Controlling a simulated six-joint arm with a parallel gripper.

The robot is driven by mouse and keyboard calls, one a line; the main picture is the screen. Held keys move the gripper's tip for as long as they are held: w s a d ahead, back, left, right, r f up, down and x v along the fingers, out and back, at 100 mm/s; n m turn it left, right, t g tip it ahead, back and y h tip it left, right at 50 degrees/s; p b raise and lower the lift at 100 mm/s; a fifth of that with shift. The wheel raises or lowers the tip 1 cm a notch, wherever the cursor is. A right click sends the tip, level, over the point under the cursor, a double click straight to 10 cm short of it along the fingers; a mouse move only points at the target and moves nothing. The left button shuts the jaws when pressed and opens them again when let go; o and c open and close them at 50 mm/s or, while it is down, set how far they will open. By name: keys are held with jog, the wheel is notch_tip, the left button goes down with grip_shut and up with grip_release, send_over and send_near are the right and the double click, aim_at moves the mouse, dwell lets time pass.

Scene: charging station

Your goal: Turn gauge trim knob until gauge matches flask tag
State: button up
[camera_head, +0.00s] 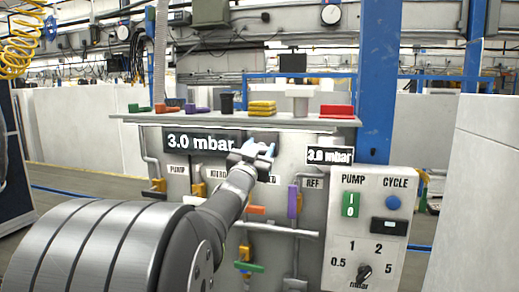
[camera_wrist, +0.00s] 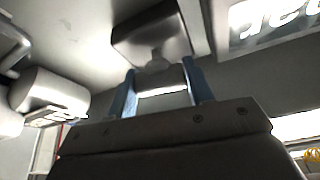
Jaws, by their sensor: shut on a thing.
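The gauge display (camera_head: 200,142) on the panel reads "3.0 mbar". A smaller tag (camera_head: 329,155) to its right, above a "REF" label, also reads "3.0 mbar". My gripper (camera_head: 264,149) is at the panel front, just right of the gauge display, with its blue fingers towards the panel. In the wrist view, my gripper (camera_wrist: 158,85) has its two blue fingers on either side of a small grey knob (camera_wrist: 156,64), which I take for the gauge trim knob. The knob is hidden behind my gripper in the head view. Its turn angle cannot be read.
A shelf (camera_head: 228,120) with several coloured items runs above the panel. Pipes and coloured valve handles, one purple (camera_head: 293,201), lie below. A control box (camera_head: 370,232) at right carries a mbar selector knob (camera_head: 364,271). A blue post (camera_head: 379,80) stands behind.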

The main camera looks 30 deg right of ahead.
jog(key=o, duration=1)
jog(key=shift+c, duration=0.2)
jog(key=v, duration=1.7)
jog(key=shift+s, duration=0.2)
jog(key=x, duration=1.7)
jog(key=shift+w, duration=0.25)
